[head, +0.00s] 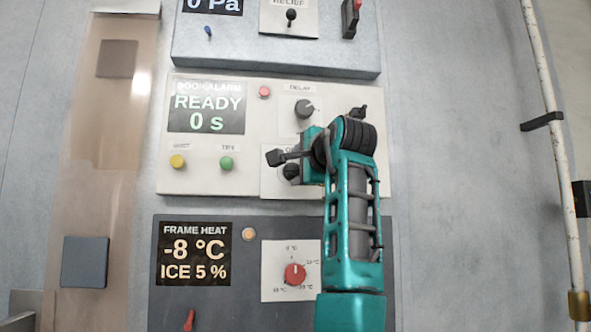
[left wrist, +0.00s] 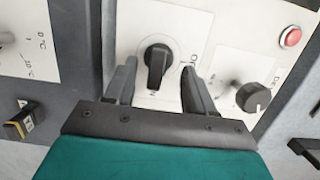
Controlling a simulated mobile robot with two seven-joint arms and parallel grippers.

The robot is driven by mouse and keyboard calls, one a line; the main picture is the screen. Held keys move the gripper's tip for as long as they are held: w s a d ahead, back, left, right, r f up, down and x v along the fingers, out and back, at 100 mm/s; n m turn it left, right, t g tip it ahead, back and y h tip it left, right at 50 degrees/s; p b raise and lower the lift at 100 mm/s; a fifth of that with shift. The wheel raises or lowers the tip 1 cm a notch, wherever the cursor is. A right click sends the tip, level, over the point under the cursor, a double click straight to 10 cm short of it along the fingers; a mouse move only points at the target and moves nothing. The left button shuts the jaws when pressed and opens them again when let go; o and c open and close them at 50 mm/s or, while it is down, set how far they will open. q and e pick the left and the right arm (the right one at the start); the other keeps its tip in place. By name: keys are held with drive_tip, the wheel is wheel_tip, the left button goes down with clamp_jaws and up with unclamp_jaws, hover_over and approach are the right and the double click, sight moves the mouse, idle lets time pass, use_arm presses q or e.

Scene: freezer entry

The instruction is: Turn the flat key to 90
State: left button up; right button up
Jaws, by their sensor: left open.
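The flat key (left wrist: 157,66) is a black knob with a raised flat grip on a white plate (left wrist: 185,22). In the left wrist view it lies between the two fingers of my left gripper (left wrist: 158,85), with a gap on each side. The gripper is open and holds nothing. In the head view my teal left gripper (head: 288,163) is at the key's plate on the door alarm panel, and it partly covers the key and its label. The scale marks around the key are mostly hidden. My right gripper is not in view.
The delay knob (head: 304,109) and a red lamp (head: 264,92) are above the key. Yellow (head: 177,162) and green (head: 226,164) buttons are to the left. A red heat dial (head: 295,273) is below. A black lever (head: 360,111) is just above my wrist.

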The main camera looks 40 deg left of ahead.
use_arm(q)
drive_tip(key=o, duration=0.4)
drive_tip(key=shift+s+d, duration=0.1)
drive_tip(key=shift+d, duration=0.05)
drive_tip(key=shift+s+d+b, duration=1.35)
drive_tip(key=shift+s+d, duration=1)
drive_tip(key=shift+d, duration=0.05)
drive_tip(key=b+v, duration=0.1)
drive_tip(key=v, duration=1.2)
drive_tip(key=shift+b, duration=0.35)
drive_tip(key=shift+a, duration=0.1)
